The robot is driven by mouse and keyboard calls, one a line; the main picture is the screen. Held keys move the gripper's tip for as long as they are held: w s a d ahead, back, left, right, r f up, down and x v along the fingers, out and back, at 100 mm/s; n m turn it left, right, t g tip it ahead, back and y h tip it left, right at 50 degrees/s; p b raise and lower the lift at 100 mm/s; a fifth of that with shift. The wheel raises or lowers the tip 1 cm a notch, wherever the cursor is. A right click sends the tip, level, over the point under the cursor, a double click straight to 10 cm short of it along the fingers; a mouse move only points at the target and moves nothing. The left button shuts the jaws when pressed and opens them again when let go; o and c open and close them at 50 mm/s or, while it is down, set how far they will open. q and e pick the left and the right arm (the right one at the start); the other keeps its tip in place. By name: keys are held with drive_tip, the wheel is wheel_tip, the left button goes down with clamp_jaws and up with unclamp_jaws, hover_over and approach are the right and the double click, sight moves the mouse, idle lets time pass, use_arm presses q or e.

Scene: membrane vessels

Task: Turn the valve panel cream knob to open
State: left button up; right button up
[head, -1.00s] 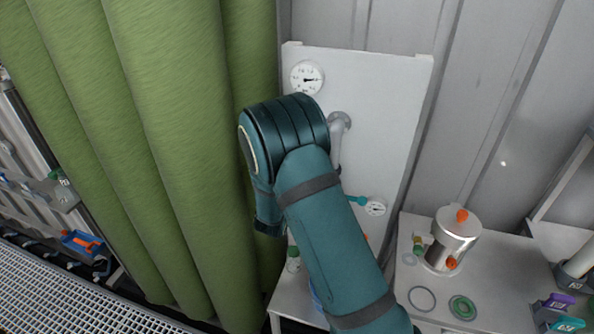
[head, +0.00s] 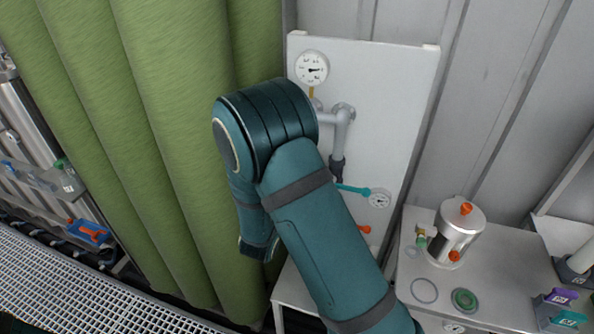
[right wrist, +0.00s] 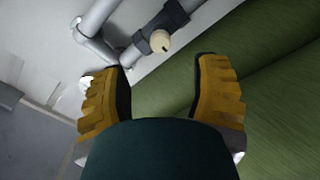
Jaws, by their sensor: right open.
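The cream knob (right wrist: 160,41) shows in the right wrist view on a dark valve body on grey pipework. My right gripper (right wrist: 163,66), with yellow ridged fingers, is open and empty; in the picture the knob lies just beyond the gap between its fingertips, apart from them. In the head view the white valve panel (head: 385,90) stands behind my right arm, which hides the cream knob and the right gripper. My left gripper is not in view.
A green curtain (head: 170,120) hangs left of the panel. The panel carries a gauge (head: 311,68), grey pipe (head: 341,135), a teal lever (head: 352,189) and an orange lever (head: 363,229). A steel vessel (head: 456,235) stands on the bench (head: 505,245) at right.

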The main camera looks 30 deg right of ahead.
drive_tip(key=shift+v, duration=1.35)
